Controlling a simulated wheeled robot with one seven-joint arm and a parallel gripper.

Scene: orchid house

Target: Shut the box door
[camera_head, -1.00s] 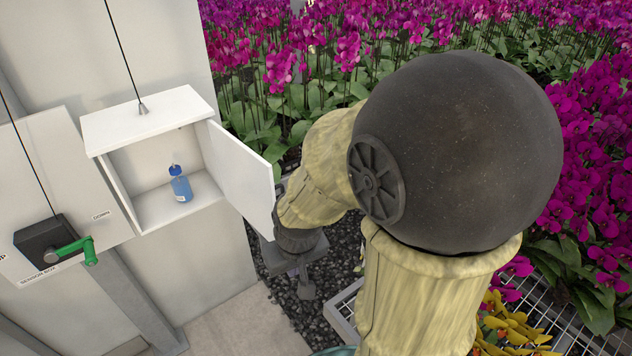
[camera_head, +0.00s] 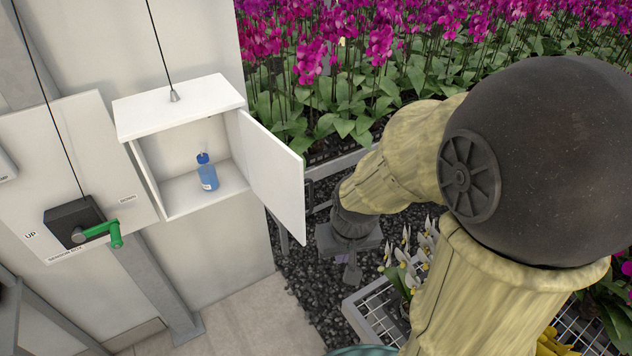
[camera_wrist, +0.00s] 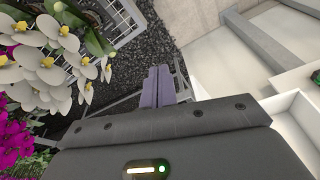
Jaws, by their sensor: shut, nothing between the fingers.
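The white box (camera_head: 178,108) is fixed to the pale wall, its front open. Its door (camera_head: 275,180) is hinged at the box's right side and stands wide open, swung outward. A blue bottle (camera_head: 207,173) stands inside the box. My gripper (camera_head: 351,278) is to the right of the door's free edge, pointing down, with a small gap between them in the picture. In the wrist view my gripper's fingers (camera_wrist: 158,84) are together and empty. A white panelled part shows at the right of that view; I cannot tell whether it is the door or the box.
A crank box with a green handle (camera_head: 103,232) is on a panel left of the box. A cable runs up from the box top. White orchids (camera_wrist: 50,60) and a wire-mesh bench (camera_head: 375,310) are close to my gripper. Purple orchids (camera_head: 380,45) fill the back.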

